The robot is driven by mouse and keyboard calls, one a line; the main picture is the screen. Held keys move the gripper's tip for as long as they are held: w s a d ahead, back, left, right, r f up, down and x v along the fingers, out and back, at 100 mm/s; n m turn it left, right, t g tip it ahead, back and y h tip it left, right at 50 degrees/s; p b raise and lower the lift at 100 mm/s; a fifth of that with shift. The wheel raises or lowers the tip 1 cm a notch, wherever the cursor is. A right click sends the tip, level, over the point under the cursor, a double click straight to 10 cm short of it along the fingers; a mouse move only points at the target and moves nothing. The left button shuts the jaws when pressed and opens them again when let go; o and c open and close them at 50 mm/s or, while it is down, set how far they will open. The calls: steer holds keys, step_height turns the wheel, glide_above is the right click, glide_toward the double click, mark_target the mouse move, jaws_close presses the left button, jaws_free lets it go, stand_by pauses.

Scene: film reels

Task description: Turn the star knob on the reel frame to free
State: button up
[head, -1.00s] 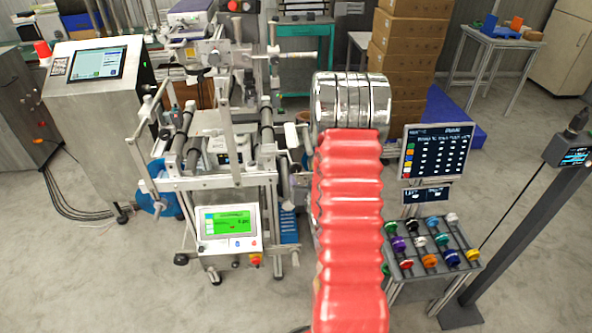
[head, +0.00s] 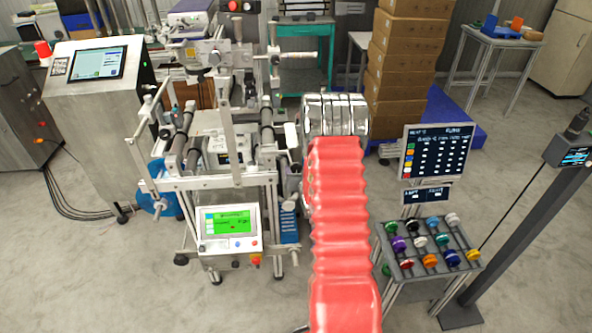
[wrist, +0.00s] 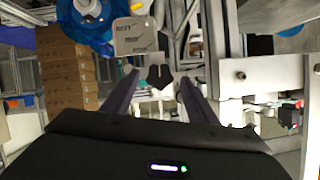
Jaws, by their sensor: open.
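The reel frame (head: 215,183) stands left of my red-sleeved arm in the head view, with rollers, rails and a green-lit screen (head: 230,222). In the wrist view, a small black lobed knob (wrist: 160,77), apparently the star knob, sits against pale metal parts, ahead of my fingertips and between them in the picture. My gripper (wrist: 158,92) is open, with dark fingers left and right and nothing seen between them. I cannot tell its exact distance to the knob or how the knob is set. In the head view my arm's chrome end hides the gripper, and I cannot make out the knob.
A pale labelled plate (wrist: 136,36) and a blue disc (wrist: 85,22) lie close above the knob in the wrist view. A metal rail (wrist: 222,60) runs right of it. Stacked cartons (head: 405,65) and a rack of coloured knobs (head: 428,243) stand right of my arm.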

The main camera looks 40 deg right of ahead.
mark_target(296, 169)
steer(key=shift+x, duration=1.85)
steer(key=c, duration=1.1)
